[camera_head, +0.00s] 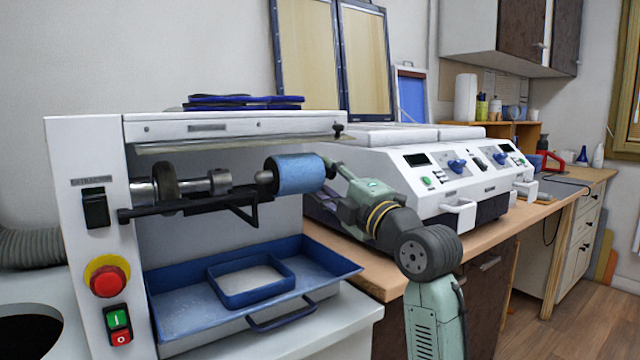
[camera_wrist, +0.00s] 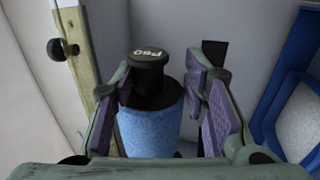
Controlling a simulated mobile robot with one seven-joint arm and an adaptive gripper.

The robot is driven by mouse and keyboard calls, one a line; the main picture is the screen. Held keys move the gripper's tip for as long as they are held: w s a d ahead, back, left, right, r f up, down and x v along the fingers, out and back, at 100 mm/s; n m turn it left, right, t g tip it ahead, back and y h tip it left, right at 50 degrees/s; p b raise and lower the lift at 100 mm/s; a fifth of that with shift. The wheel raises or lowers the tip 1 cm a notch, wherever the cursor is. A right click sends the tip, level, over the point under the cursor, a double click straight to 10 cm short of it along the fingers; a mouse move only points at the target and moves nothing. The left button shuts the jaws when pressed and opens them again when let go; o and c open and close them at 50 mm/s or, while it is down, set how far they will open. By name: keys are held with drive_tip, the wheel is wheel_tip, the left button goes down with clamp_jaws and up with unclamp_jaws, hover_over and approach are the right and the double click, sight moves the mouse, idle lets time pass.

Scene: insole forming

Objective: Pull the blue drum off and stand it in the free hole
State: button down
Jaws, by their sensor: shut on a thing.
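The blue drum (camera_head: 298,174) lies roughly level at the right of the machine's shaft (camera_head: 217,181), with a short grey stub at its left end. A gap seems to show between stub and shaft; I cannot tell whether they are joined behind. A dark round hole (camera_head: 26,336) shows in the white counter at lower left, partly cut off.
A blue tray (camera_head: 335,268) with a smaller inner tray lies below the drum. A black bar (camera_head: 190,206) runs under the shaft. The machine's top hood (camera_head: 240,126) is above. A white control unit (camera_head: 440,185) stands close behind my arm.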

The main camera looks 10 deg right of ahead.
drive_tip(key=r+b+v, duration=0.2)
drive_tip(key=b+v, duration=0.1)
drive_tip(key=v, duration=0.6)
drive_tip(key=shift+s, duration=0.35)
idle(0.6)
